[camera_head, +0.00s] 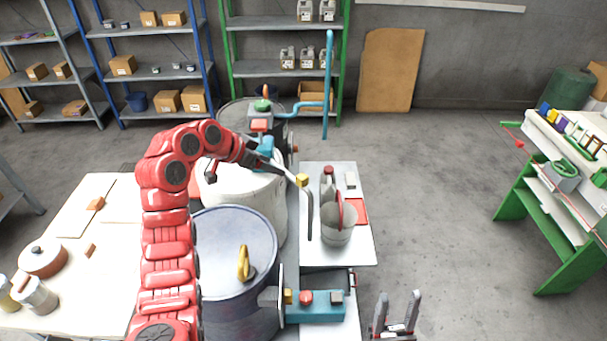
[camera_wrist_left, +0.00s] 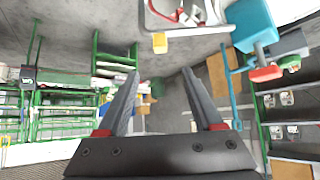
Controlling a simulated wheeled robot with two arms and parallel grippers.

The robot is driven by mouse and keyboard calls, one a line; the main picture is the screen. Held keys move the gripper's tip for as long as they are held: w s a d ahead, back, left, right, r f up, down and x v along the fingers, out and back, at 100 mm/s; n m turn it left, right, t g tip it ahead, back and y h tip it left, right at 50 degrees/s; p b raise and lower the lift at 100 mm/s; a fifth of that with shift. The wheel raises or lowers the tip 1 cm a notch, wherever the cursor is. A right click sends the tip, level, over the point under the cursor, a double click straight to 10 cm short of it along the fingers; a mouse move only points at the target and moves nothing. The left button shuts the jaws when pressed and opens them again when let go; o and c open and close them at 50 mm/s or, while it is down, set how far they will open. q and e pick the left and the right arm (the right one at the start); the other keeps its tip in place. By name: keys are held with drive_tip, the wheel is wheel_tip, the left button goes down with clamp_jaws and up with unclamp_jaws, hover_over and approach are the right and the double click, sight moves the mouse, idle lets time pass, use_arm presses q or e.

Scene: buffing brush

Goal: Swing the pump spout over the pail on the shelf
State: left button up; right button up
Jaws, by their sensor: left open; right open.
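A grey pail (camera_head: 336,238) with a red part at its top stands on the white shelf (camera_head: 325,257). A thin grey bent spout (camera_head: 310,218) with a yellow block (camera_head: 302,181) hangs just left of the pail, not over its mouth in the head view. A blue pump body (camera_head: 262,148) is on the white drum behind; it also shows in the left wrist view (camera_wrist_left: 252,22). My left gripper (camera_head: 284,172) is open, its tips close to the yellow block. In the left wrist view the yellow block (camera_wrist_left: 159,43) appears beyond the open fingers. My right gripper (camera_head: 396,312) is open and empty.
A blue drum (camera_head: 235,240) and a second blue pump (camera_head: 320,306) stand in front. A tall light-blue pipe (camera_head: 329,70) rises behind. A red-topped bottle (camera_head: 328,185) is behind the pail. A green workbench (camera_head: 555,235) is at right; the floor between is clear.

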sight(302, 176)
use_arm(q)
drive_tip(key=p+x, duration=0.4)
drive_tip(key=x, duration=0.9)
drive_tip(key=shift+w+d+f, duration=0.15)
drive_tip(key=shift+w+d, duration=0.15)
drive_tip(key=shift+w, duration=0.05)
drive_tip(key=shift+x, duration=0.8)
drive_tip(key=shift+s+f, duration=0.1)
drive_tip(key=shift+s, duration=0.05)
clamp_jaws()
